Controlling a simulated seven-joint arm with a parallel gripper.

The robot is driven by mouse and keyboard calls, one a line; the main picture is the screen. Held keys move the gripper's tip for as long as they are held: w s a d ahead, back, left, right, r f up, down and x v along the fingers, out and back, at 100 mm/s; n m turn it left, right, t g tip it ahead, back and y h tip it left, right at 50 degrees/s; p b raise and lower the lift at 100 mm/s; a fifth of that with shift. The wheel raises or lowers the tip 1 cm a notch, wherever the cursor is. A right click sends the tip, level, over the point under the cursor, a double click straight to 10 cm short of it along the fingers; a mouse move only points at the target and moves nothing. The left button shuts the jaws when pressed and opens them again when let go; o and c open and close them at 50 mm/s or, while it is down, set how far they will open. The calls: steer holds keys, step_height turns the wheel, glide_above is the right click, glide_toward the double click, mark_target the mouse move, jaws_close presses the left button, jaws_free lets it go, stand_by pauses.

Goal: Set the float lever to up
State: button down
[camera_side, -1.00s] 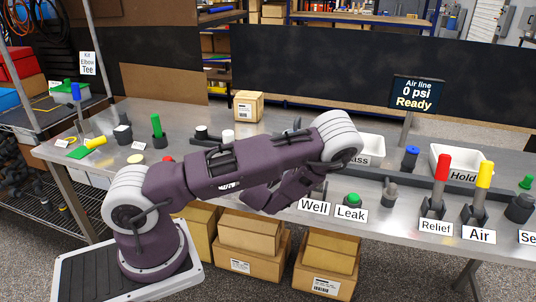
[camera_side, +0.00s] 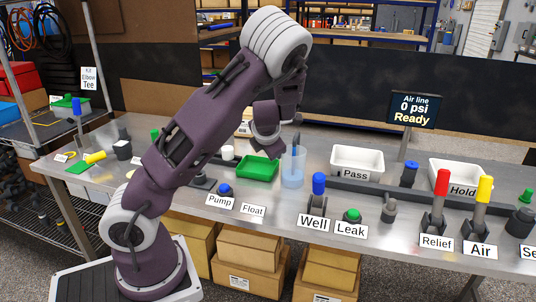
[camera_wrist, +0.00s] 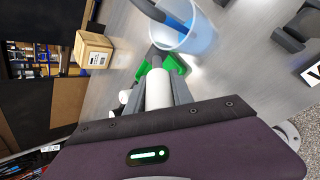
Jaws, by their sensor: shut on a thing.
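The label "Float" (camera_side: 253,210) stands near the table's front edge, right of the "Pump" label (camera_side: 219,201). I cannot make out a separate float lever behind the label in the side view. My gripper (camera_wrist: 158,75) is shut on a white cylinder (camera_wrist: 158,90), which lies between its dark fingers. I cannot tell whether this cylinder is the float lever's handle. In the side view my gripper (camera_side: 279,145) is above the table, near the green tray (camera_side: 258,169) and the clear cup (camera_side: 292,172); its fingers are hard to make out there.
The cup holds bluish liquid and a blue stick. A blue-topped lever (camera_side: 319,186) stands behind "Well", and a green button (camera_side: 352,215) behind "Leak". White bins "Pass" (camera_side: 356,161) and "Hold" (camera_side: 461,177) stand behind. The display (camera_side: 414,107) reads 0 psi, Ready.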

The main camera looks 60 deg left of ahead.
steer(key=shift+a+r, duration=0.15)
steer(key=shift+r, duration=0.05)
stand_by(0.4)
steer(key=c, duration=1.1)
jaws_free()
steer(key=shift+v, duration=3.5)
steer(key=shift+w, duration=0.15)
